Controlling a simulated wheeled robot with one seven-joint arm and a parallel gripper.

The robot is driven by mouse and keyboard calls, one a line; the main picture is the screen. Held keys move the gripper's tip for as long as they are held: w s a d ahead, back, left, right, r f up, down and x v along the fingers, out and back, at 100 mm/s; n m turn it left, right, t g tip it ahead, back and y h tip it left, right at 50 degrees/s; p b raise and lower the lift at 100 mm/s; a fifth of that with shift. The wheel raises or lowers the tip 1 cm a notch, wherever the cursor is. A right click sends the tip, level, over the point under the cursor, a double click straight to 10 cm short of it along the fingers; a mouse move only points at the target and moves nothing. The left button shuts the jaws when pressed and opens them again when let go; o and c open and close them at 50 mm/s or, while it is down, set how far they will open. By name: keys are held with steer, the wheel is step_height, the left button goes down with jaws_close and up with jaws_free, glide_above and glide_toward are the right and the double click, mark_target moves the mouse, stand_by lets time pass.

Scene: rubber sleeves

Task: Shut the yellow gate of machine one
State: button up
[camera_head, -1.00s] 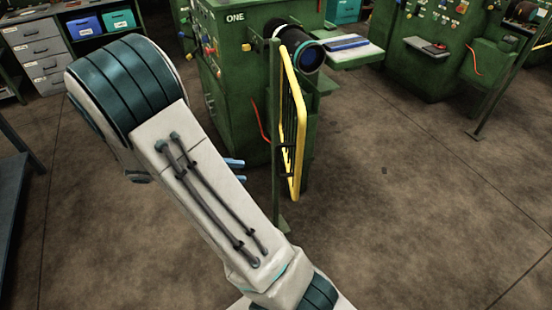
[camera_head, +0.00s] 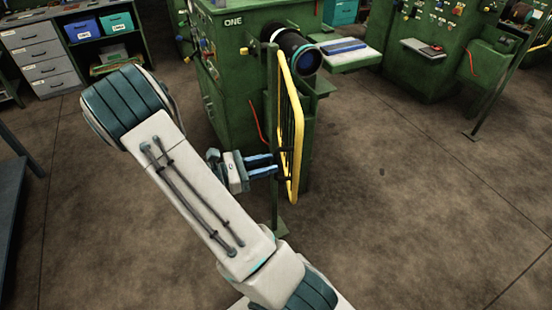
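Machine one (camera_head: 232,70) is a green cabinet marked ONE, at the upper middle. Its yellow gate (camera_head: 298,130) is a tall yellow frame with bars, seen nearly edge-on beside a green post (camera_head: 275,120). The gate stands swung out from the machine towards me, leaving a dark cylinder (camera_head: 297,50) uncovered. My gripper (camera_head: 268,166) is to the left of the gate, at about its lower half. Its two blue fingers point right and look apart, with their tips close to the post. Whether they touch the post or gate I cannot tell.
A tray (camera_head: 345,55) juts out right of the cylinder. A second green machine (camera_head: 430,50) stands at the upper right, with another post (camera_head: 490,105) before it. Drawers and shelves (camera_head: 50,60) are at the upper left. The floor right of the gate is clear.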

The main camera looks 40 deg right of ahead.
mark_target(276, 176)
steer(key=shift+x, duration=1.6)
jaws_close()
